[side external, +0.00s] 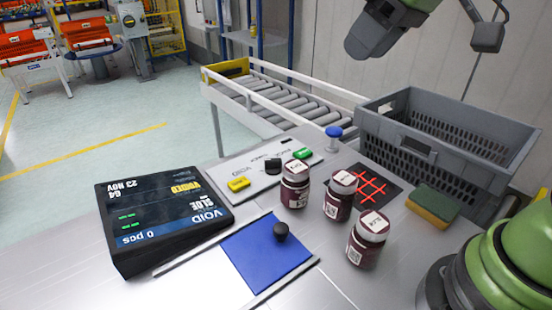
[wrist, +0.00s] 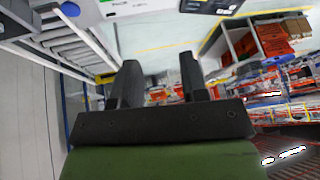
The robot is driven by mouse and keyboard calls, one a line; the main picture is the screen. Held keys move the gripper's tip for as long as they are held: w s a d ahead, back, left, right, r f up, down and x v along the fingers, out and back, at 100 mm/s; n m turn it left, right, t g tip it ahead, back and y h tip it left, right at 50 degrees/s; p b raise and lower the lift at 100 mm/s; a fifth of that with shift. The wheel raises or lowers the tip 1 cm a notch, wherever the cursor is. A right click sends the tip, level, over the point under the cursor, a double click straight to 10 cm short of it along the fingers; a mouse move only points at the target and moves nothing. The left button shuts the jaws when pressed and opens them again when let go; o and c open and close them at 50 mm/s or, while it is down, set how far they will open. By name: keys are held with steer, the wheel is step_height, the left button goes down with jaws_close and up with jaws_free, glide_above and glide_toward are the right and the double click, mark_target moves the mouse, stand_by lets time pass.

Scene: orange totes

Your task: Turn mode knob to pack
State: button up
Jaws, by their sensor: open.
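The mode panel (side external: 222,174) is a light plate on the bench, with small printing too small to read surely. A black knob (side external: 273,165) sits on it between a yellow button (side external: 238,184) and a green button (side external: 302,153); which way the knob points is unclear. The tilted black display (side external: 160,215) shows upside-down text with VOID and 0 pcs. My gripper (wrist: 159,68) is open and empty in the wrist view, its two dark fingers apart and clear of the panel. In the side view my arm hangs high at the upper right, with the fingers not visible.
Several dark jars (side external: 366,240) stand right of the panel. A blue pad (side external: 262,262) bears a black round-topped object (side external: 281,231). A blue button (side external: 333,132), a grey crate (side external: 440,140), a sponge (side external: 432,206) and a roller conveyor (side external: 270,92) are around. The bench's front left is clear.

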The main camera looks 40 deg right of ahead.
steer(key=w+f+n, duration=0.3)
steer(key=w+f, duration=0.1)
steer(key=w, duration=0.3)
steer(key=n+g+y, duration=0.1)
steer(key=n+g, duration=0.2)
steer(key=n, duration=0.4)
glide_toward(276, 159)
steer(key=x, duration=0.9)
steer(key=shift+a+f, duration=0.2)
steer(key=shift+f, duration=0.15)
steer(key=shift+c, duration=0.2)
jaws_close()
